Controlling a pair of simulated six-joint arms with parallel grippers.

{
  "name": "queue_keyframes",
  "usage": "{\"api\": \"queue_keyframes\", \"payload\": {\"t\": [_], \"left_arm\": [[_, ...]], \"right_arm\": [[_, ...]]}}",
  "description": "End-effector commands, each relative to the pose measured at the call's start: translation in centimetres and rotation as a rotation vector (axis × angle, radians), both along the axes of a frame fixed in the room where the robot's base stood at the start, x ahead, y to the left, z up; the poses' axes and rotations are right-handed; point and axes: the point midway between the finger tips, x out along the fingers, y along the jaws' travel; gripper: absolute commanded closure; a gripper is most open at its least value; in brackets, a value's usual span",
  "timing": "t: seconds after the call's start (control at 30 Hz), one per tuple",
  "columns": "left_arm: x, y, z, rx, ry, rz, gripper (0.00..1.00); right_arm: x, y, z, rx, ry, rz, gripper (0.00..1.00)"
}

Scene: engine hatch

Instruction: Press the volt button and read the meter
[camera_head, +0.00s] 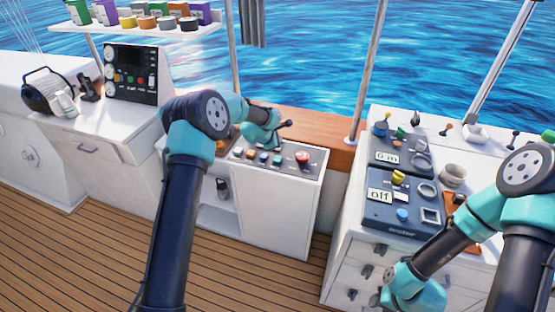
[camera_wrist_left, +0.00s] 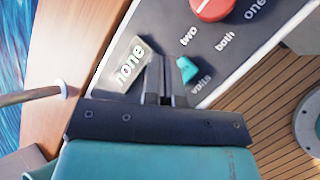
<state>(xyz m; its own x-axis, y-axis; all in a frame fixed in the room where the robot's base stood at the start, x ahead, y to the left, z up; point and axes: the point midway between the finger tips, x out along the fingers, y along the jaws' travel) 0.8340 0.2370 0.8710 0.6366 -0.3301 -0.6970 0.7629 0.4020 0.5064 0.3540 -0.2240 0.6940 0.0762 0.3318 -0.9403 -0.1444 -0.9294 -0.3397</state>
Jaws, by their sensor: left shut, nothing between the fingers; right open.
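My left gripper (camera_wrist_left: 160,75) is shut and empty in the left wrist view. Its tips are over the dark switch panel (camera_wrist_left: 160,25), between the white meter window (camera_wrist_left: 127,65) and a small teal button (camera_wrist_left: 187,69). The window reads "none"; the label "volts" stands beside the button. I cannot tell whether the tips touch the panel. In the head view, my left wrist hangs over the panel (camera_head: 317,166) on the middle cabinet and hides part of it, so the fingertips do not show. My right arm bends down at the lower right, with its fingers out of sight.
A red knob (camera_wrist_left: 212,8) on the panel has labels "two", "both" and "one" around it; it shows in the head view (camera_head: 303,158) too. A blue instrument (camera_head: 400,230) reading "off" stands on the right cabinet.

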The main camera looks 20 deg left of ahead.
Motion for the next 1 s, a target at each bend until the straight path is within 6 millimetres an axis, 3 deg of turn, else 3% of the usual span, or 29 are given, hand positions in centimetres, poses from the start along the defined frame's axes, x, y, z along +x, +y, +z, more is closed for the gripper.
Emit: {"api": "queue_keyframes", "payload": {"t": [0.5, 1.0], "left_arm": [[0.0, 0.0, -5.6, 0.001, 0.000, 0.001, 1.00], [0.0, 0.0, -6.2, 0.001, -0.001, 0.000, 1.00]], "right_arm": [[0.0, 0.0, 0.0, 0.000, 0.000, 0.000, 0.57], [0.0, 0.0, 0.0, 0.000, 0.000, 0.000, 0.57]]}}
